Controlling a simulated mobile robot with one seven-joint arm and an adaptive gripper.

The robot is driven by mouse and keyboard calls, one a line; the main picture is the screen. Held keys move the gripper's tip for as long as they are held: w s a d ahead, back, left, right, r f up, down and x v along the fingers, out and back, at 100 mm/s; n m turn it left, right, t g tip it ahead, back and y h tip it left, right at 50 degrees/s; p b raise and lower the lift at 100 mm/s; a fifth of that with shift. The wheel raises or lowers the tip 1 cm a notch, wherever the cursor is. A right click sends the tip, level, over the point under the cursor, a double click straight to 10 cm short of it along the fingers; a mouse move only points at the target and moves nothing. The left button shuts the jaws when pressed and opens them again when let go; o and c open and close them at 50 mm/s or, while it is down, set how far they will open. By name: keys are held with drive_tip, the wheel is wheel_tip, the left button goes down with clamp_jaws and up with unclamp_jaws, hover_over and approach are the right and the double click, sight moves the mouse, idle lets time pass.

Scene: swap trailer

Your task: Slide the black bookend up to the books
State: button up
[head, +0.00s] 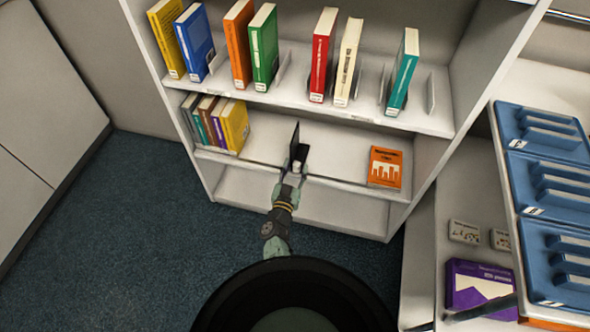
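The black bookend (294,139) stands upright on the middle shelf (345,152), near its centre. A row of several books (225,124) stands at the left end of that shelf, with a yellow one on its right side. A clear gap lies between this row and the bookend. My gripper (294,172) reaches in from the front, at the bookend's near lower side. Its fingers are small and dark here, and I cannot tell whether they are closed on the bookend or only beside it.
An orange book (385,168) lies flat at the right of the same shelf. The upper shelf (300,78) holds several upright books and light bookends. The bottom shelf looks empty. A rack with blue trays (553,185) stands at the right, with a purple box (480,284) below.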

clamp_jaws()
idle(0.3)
idle(0.4)
